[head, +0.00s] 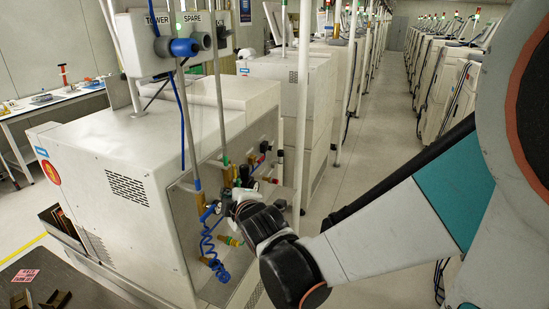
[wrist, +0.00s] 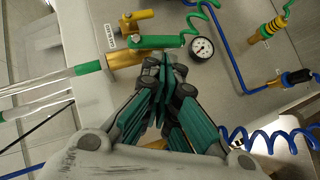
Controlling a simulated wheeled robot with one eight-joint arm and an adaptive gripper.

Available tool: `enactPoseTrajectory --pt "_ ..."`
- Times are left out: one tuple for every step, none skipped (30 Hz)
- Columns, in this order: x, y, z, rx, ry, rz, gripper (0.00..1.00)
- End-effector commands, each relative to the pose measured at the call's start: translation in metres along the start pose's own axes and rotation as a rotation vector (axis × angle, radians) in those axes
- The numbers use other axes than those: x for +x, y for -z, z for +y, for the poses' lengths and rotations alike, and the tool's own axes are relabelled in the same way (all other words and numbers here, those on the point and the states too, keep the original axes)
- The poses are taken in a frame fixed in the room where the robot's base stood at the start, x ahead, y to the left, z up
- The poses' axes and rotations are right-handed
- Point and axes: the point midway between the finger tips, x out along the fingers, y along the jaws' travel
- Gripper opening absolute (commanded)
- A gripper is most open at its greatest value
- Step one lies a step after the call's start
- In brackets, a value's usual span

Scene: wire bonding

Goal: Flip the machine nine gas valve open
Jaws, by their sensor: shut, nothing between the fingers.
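In the wrist view a brass valve body (wrist: 124,59) joins a clear tube with a green end, and a green lever handle (wrist: 158,42) lies along it. A second valve with a yellow handle (wrist: 137,15) and a small label sits just above; I cannot read the label or tell which is the named gas valve. My gripper (wrist: 162,62) is shut and empty, its fingertips just below the green handle; I cannot tell whether they touch. In the head view my gripper (head: 238,200) is at the machine's side panel and hides part of the fittings.
A pressure gauge (wrist: 202,47) is right of the green handle. The beige machine (head: 110,165) carries a SPARE-labelled box (head: 165,42) on top. An aisle (head: 365,100) runs behind.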

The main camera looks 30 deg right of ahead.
Motion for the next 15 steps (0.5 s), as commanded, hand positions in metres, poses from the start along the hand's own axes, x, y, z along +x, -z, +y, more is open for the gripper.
enactPoseTrajectory --pt "-0.003 0.000 0.000 0.000 0.000 0.000 0.00" --pt "-0.003 0.000 -0.001 0.000 0.000 0.000 0.00" --pt "-0.003 -0.001 -0.001 0.000 0.000 0.000 0.00" --pt "-0.003 -0.001 -0.001 0.000 0.000 0.000 0.00" --pt "-0.003 -0.001 -0.001 0.000 0.000 0.000 0.00" --pt "-0.003 -0.001 -0.001 0.000 0.000 0.000 0.00" --pt "-0.003 -0.001 -0.001 0.000 0.000 0.000 0.00" --pt "-0.003 -0.001 -0.001 0.000 0.000 0.000 0.00" --pt "-0.003 -0.001 -0.001 0.000 0.000 0.000 0.00" --pt "-0.004 -0.001 -0.001 0.000 0.000 0.000 0.00" --pt "-0.005 -0.001 -0.001 0.000 0.000 0.000 0.00" --pt "-0.006 0.000 -0.001 0.000 0.000 0.000 0.00" --pt "-0.008 -0.001 -0.001 0.000 0.000 0.000 0.00" --pt "-0.010 -0.001 -0.001 -0.001 0.000 0.000 0.00" --pt "-0.014 0.000 -0.001 -0.001 0.000 0.000 0.00"
